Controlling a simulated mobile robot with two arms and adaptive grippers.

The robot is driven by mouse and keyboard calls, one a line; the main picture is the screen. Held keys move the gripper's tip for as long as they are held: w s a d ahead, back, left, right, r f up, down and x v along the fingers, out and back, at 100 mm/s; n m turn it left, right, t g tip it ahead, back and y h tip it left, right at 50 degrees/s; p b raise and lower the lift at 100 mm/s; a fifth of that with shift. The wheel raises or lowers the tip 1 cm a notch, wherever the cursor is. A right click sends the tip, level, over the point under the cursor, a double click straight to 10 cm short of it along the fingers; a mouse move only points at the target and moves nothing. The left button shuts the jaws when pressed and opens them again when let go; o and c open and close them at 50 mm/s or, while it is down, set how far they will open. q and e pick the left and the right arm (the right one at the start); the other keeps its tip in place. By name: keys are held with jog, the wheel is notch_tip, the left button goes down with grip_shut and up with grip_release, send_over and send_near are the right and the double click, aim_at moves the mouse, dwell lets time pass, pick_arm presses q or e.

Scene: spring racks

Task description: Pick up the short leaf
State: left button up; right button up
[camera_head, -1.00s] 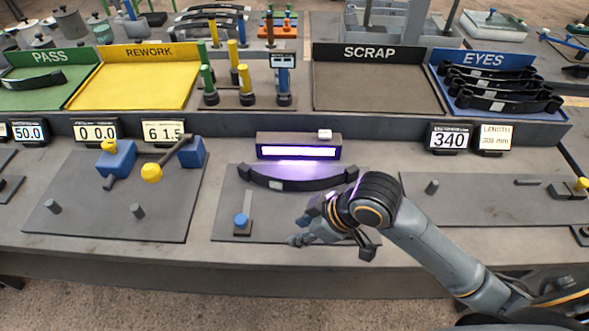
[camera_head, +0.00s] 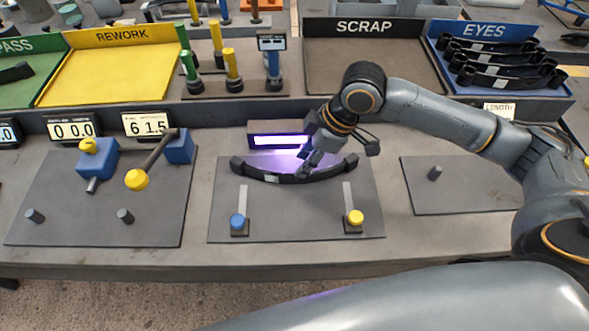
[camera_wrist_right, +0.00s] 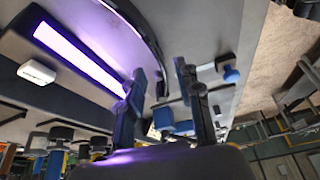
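A black curved leaf (camera_head: 250,174) with a small pale label lies under the lit purple-white lamp, at the back of the middle grey mat. In the head view my right gripper (camera_head: 306,172) points down at the leaf, right of its middle, and hides a small part of it. In the right wrist view the two fingers (camera_wrist_right: 160,72) stand apart, and the dark curve of the leaf (camera_wrist_right: 143,30) runs toward the gap between them. I cannot tell whether they touch it. My left gripper is not in view.
The lamp box (camera_head: 262,140) stands just behind the leaf. Blue (camera_head: 238,221) and yellow (camera_head: 355,217) knobs sit at the mat's front. Several black leaves lie in the EYES bin (camera_head: 440,85). The SCRAP bin (camera_head: 360,75) looks empty.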

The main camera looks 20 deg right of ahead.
aim_at(292, 174)
jog(key=x, duration=0.2)
jog(key=p+x, duration=0.1)
jog(key=x, duration=0.4)
jog(key=shift+w+a+f, duration=0.15)
jog(key=shift+w+f, duration=0.1)
jog(key=shift+w, duration=0.1)
jog(key=shift+c, duration=0.2)
grip_shut()
jog(key=shift+r, duration=0.15)
